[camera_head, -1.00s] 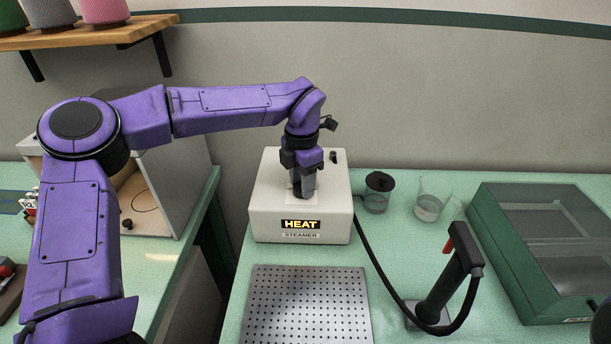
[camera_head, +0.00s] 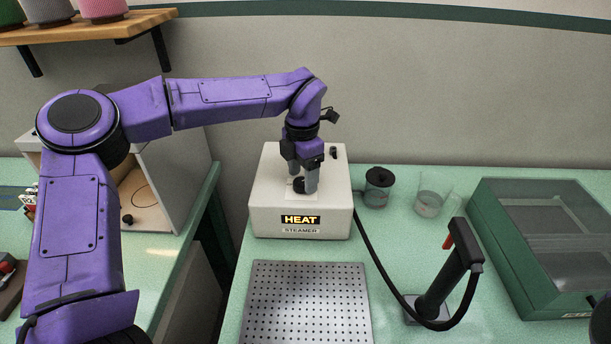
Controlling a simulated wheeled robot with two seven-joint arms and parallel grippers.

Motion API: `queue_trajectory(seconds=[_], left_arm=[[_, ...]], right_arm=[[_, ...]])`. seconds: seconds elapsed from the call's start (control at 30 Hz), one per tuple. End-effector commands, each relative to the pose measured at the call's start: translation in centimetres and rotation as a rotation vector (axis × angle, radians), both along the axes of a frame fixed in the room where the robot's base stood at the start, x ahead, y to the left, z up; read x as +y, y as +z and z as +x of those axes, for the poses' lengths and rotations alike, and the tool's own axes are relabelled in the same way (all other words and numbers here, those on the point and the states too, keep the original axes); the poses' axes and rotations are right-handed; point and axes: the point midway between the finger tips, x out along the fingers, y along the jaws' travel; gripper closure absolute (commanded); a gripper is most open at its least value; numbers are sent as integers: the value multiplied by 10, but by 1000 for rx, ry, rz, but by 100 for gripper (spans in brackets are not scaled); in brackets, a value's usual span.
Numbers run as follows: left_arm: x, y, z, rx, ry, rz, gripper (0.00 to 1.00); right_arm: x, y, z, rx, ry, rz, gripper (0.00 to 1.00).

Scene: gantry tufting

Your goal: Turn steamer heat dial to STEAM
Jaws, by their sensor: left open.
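The steamer (camera_head: 265,212) is a white box on the green table, with a lit HEAT sign (camera_head: 300,219) and a STEAMER label on its front. Its dark dial (camera_head: 299,186) sits on a pale plate on the top. My left gripper (camera_head: 304,184) points down over the dial, open, with its grey fingers at either side of it. I cannot tell whether the fingers touch the dial. The dial's markings and setting are too small and partly hidden to read. My right gripper is not in view.
A perforated metal plate (camera_head: 305,305) lies in front of the steamer. A black hose runs to a steam wand (camera_head: 445,275) in its stand. A lidded jar (camera_head: 378,187), a glass beaker (camera_head: 430,200) and a green case (camera_head: 515,275) stand to the right. A shelf (camera_head: 90,27) hangs upper left.

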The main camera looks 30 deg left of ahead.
Motion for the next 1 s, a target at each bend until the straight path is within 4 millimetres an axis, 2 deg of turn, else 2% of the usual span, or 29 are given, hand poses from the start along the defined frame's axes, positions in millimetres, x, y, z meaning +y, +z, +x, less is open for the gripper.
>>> queue_trajectory(seconds=[0.2, 0.4, 0.57, 1.0], left_arm=[[1, 51, 2, -7, 3, 0, 33], [0, 88, 4, -4, 1, 1, 33], [0, 97, 4, -3, 0, -2, 33], [0, 97, 3, -2, -1, -1, 33]], right_arm=[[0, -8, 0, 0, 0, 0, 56], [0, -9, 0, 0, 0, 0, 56], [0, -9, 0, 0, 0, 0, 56], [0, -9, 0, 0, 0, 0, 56]])
